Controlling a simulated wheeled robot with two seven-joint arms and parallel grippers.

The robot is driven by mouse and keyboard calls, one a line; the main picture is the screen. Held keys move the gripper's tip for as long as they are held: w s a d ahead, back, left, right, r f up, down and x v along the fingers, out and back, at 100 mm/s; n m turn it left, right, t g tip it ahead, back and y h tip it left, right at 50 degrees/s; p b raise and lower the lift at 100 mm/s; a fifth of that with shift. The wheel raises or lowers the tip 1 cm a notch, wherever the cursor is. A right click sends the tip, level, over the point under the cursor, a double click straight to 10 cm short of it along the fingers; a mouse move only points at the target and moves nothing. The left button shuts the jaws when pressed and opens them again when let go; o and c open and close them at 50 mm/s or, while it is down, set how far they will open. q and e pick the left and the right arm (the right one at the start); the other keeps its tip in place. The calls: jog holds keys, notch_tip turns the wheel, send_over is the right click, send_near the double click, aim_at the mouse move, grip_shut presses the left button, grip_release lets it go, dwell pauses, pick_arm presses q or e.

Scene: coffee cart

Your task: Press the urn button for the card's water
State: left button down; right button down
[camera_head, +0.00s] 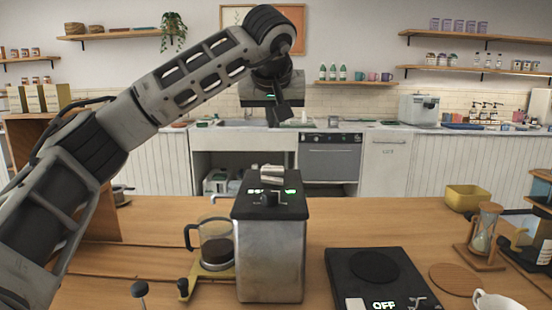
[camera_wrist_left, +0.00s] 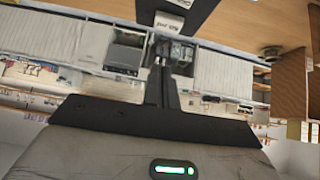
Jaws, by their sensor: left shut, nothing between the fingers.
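The urn (camera_head: 270,255) is a steel box with a black top, standing in the middle of the wooden counter. A white label (camera_wrist_left: 172,22) with inverted text lies on a dark surface at the top of that view. I cannot make out the card. My right gripper is not seen.
A glass carafe (camera_head: 217,245) with dark contents stands left of the urn on a yellow base. Right of it lie a black scale (camera_head: 345,268) reading OFF, a wooden coaster (camera_head: 453,279), a sand timer (camera_head: 486,230), a white cup (camera_head: 497,302) and a yellow bowl (camera_head: 467,198).

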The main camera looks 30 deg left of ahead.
pick_arm(q)
jog(key=shift+s+a+r, duration=0.15)
jog(key=shift+a+r, duration=0.2)
jog(key=shift+f, duration=0.1)
jog(key=p, duration=0.1)
send_over(272, 170)
notch_tip(272, 170, down, 7)
jog(key=shift+f, duration=0.1)
notch_tip(272, 170, down, 2)
jog(key=shift+f, duration=0.25)
jog(key=shift+s+f, duration=0.1)
jog(key=shift+f, duration=0.55)
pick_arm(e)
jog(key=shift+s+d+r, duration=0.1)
